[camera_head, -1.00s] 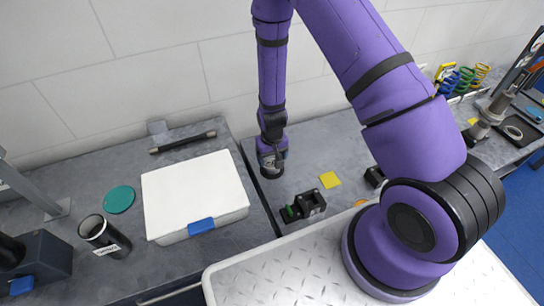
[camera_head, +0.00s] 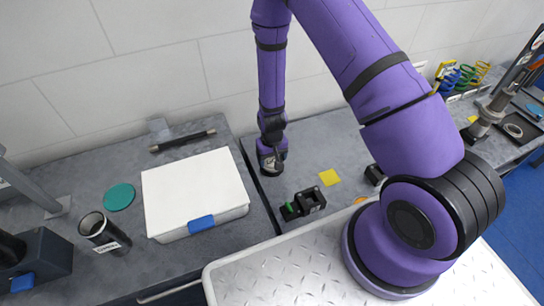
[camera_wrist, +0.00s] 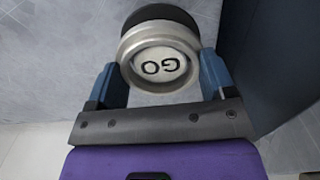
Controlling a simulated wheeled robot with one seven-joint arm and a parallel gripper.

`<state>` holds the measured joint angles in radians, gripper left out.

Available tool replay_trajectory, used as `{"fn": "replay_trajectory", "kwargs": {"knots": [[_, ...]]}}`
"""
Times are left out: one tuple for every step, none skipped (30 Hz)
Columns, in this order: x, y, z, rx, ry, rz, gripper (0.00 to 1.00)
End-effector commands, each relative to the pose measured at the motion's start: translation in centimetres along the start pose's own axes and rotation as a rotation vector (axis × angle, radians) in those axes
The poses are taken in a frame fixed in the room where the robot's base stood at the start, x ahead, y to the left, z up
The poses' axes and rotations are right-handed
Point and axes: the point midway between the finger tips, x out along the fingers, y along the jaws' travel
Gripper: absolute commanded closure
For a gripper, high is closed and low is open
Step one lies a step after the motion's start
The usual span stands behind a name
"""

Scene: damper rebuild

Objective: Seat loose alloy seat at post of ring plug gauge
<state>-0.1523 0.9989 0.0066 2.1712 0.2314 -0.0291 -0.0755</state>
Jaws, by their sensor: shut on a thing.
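My gripper (camera_wrist: 160,80) is shut on the silvery alloy seat (camera_wrist: 160,88), with one blue finger on each side of it in the wrist view. The seat is a round ring. Inside it shows the pale round face of the ring plug gauge (camera_wrist: 160,66), marked GO. The ring surrounds this face; how deep it sits on the post cannot be told. A dark round part, apparently the gauge's base (camera_wrist: 158,14), shows behind the ring. In the head view my gripper (camera_head: 271,158) points down over the dark base (camera_head: 271,170) on the bench, and hides most of the ring.
A white box (camera_head: 195,190) with a blue latch stands to the left. A black cup (camera_head: 104,234) and a teal disc (camera_head: 119,197) lie farther left. Wall behind.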

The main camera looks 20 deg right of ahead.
Motion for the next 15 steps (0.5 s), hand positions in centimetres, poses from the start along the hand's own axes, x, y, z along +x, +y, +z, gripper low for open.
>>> {"fn": "replay_trajectory", "kwargs": {"knots": [[0.13,0.00,0.01,0.000,0.000,0.000,0.53],[0.20,0.00,0.02,0.000,0.000,0.000,0.53],[0.28,0.00,0.02,0.000,0.000,0.000,0.53],[0.35,0.00,0.02,0.000,0.000,0.000,0.53],[0.41,0.00,0.02,0.000,0.000,0.000,0.53],[0.49,0.00,0.02,0.000,0.000,0.000,0.53],[0.55,0.00,0.02,0.000,0.000,0.000,0.53],[0.61,0.00,0.02,0.000,0.000,0.000,0.53],[0.69,0.00,0.01,0.000,0.000,0.000,0.53],[0.75,0.00,0.01,0.000,0.000,0.000,0.53],[0.81,0.00,0.01,0.000,0.000,0.000,0.53],[0.89,0.00,0.01,0.000,0.000,0.000,0.53],[0.96,0.00,0.01,0.000,0.000,0.000,0.53],[1.02,-0.01,0.01,0.000,0.000,0.000,0.53],[1.11,0.00,0.02,0.000,-0.001,0.000,0.53]]}}
